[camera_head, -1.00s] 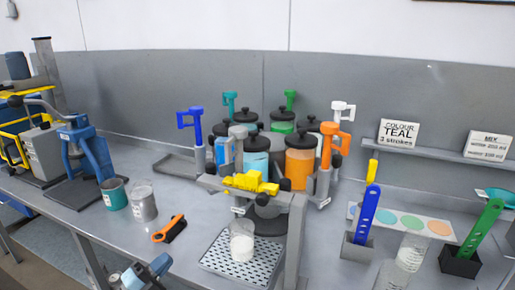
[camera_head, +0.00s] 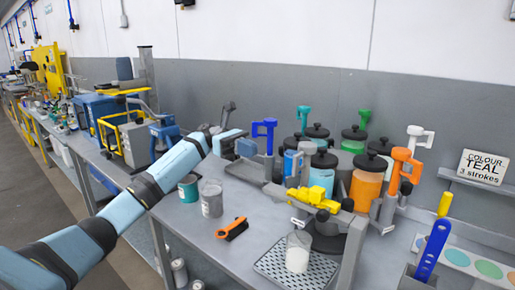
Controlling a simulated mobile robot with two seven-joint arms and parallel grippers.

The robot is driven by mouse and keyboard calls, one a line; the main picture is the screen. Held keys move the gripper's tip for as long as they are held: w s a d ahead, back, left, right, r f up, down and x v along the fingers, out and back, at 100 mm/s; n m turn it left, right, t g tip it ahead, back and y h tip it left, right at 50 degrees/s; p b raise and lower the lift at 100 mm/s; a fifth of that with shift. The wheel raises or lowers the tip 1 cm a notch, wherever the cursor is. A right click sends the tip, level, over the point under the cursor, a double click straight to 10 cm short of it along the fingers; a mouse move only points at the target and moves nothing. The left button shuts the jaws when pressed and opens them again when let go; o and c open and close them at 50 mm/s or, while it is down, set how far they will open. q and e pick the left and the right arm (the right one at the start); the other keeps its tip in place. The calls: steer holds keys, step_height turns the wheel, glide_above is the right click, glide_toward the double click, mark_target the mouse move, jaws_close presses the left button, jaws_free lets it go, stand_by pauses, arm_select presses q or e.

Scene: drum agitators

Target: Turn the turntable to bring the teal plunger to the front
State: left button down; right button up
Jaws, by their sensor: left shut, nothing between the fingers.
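The teal plunger (camera_head: 304,113) stands at the back left of the ring of canisters, its lower part hidden behind them. The yellow plunger (camera_head: 315,198) is at the front. The blue plunger (camera_head: 265,128) is at the left, the green one (camera_head: 364,117) at the back, the white one (camera_head: 419,136) and the orange one (camera_head: 401,164) at the right. The turntable under them is mostly hidden. My left gripper (camera_head: 247,148) is shut and empty, just left of the blue plunger; I cannot tell whether they touch. My right gripper is out of view.
A cup of white liquid (camera_head: 298,252) stands on a perforated tray at the front. A sign (camera_head: 484,167) reads "COLOUR TEAL 3 strokes".

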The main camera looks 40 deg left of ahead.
arm_select(q)
steer(key=d+p, duration=0.1)
steer(key=d, duration=0.4)
steer(key=d+p, duration=0.2)
steer(key=d, duration=0.4)
steer(key=shift+s+r, duration=0.1)
steer(key=shift+s, duration=0.1)
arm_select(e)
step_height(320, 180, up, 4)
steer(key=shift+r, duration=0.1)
arm_select(q)
steer(key=shift+d, duration=0.15)
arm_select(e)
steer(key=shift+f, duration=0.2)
